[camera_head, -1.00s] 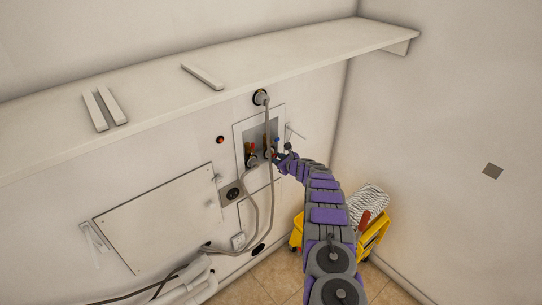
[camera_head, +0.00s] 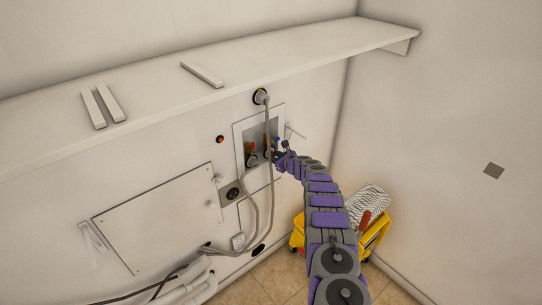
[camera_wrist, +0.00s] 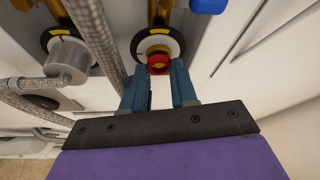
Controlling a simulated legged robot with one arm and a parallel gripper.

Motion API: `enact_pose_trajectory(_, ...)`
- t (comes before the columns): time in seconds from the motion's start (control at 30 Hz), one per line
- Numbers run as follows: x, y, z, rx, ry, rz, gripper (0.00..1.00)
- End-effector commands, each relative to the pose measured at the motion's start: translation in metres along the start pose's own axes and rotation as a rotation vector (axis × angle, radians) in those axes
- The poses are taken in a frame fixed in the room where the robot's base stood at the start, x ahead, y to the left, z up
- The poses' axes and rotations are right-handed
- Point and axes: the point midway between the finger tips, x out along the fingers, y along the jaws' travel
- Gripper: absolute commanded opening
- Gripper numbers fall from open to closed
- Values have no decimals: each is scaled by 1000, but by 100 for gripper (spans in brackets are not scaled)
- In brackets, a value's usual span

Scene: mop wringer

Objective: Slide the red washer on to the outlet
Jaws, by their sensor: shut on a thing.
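The red washer (camera_wrist: 159,67) is between the blue fingertips of my gripper (camera_wrist: 159,80) in the wrist view. My gripper is shut on it. It sits right at the lower end of the brass outlet (camera_wrist: 158,42), which has a black and white ring around it. I cannot tell whether the washer is around the outlet or just in front of it. In the head view my gripper (camera_head: 275,155) is at the recessed wall box (camera_head: 259,132), and the washer is too small to make out there.
A braided hose (camera_wrist: 96,40) hangs close left of my gripper, and a second hose ends in a metal coupling (camera_wrist: 68,62). A blue valve handle (camera_wrist: 208,5) is above right. A yellow mop bucket (camera_head: 376,232) stands below right. A shelf (camera_head: 230,85) runs above.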

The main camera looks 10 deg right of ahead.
Motion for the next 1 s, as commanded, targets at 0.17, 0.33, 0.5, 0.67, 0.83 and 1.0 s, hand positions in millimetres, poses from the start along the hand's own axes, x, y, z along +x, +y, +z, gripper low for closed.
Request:
enact_pose_trajectory(0.17, 2, 0, 1, 0, -1, -2, 0)
enact_pose_trajectory(0.33, 2, 0, 2, 0, -1, -2, 0)
enact_pose_trajectory(0.5, 2, 0, 2, 0, -1, -2, 0)
enact_pose_trajectory(0.67, 2, 0, 2, -1, -2, -2, 0)
enact_pose_trajectory(0.83, 3, 0, 2, -1, -2, -2, 0)
enact_pose_trajectory(1.0, 3, 0, 2, -1, -2, -2, 30)
